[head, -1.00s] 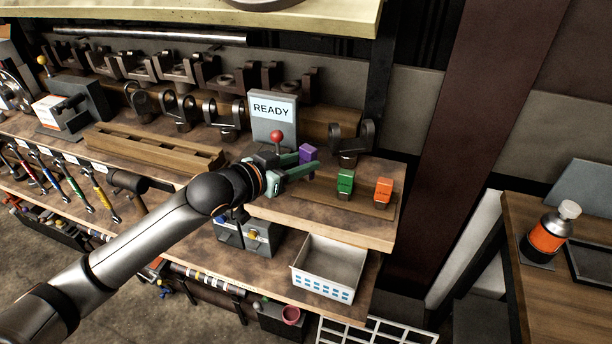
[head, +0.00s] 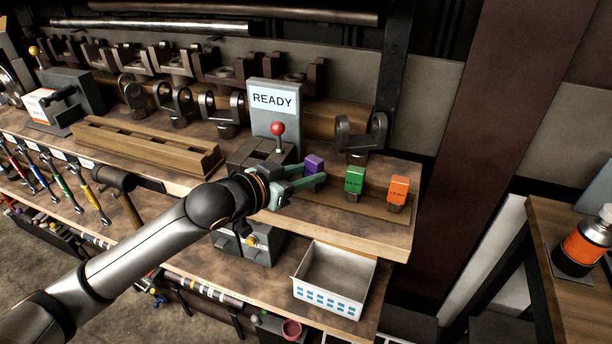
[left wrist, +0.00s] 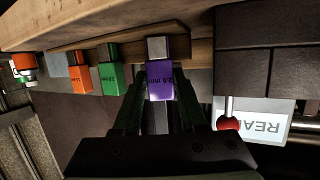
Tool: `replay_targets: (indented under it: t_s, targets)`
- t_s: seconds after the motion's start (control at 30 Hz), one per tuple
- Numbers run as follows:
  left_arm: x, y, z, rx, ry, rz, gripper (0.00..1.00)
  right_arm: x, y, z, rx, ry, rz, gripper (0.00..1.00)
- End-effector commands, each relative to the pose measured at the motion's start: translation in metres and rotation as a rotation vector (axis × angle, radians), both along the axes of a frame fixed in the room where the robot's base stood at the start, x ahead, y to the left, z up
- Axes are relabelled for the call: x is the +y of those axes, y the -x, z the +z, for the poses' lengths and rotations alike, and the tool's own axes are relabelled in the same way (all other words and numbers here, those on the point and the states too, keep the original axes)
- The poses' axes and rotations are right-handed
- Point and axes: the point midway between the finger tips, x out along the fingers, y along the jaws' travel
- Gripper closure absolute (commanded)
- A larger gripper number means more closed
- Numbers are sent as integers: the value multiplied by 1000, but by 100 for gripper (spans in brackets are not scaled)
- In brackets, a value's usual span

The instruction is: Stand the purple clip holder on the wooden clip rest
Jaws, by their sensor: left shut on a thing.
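The purple clip holder (head: 313,164) is between the fingers of my left gripper (head: 318,178), which is shut on it. In the left wrist view the purple clip holder (left wrist: 160,82) sits between the two fingertips (left wrist: 160,92), its metal end towards the wooden clip rest (left wrist: 205,53). In the head view the wooden clip rest (head: 335,208) lies along the right shelf, and the holder is at its left end. Whether the holder touches the rest is hidden by the gripper. My right gripper is in neither view.
A green holder (head: 354,180) and an orange holder (head: 398,190) stand on the rest, right of the purple one. The READY sign (head: 273,115) and a red-knobbed lever (head: 278,130) are close behind the gripper. A white bin (head: 327,296) is below.

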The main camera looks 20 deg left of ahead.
Motion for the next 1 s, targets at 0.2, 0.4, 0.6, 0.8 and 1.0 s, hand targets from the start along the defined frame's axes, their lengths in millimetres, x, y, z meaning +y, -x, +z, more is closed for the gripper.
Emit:
replay_targets:
  t_s: [0.2,0.4,0.6,0.8,1.0]
  targets:
    - [0,0,-3,0,2,-1,54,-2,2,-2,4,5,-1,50]
    - [0,0,-3,1,1,-1,46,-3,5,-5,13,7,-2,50]
    - [0,0,2,-2,0,0,46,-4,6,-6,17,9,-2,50]
    - [11,24,7,1,-2,-2,46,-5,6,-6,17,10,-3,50]
    - [27,59,18,3,-4,0,46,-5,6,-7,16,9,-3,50]
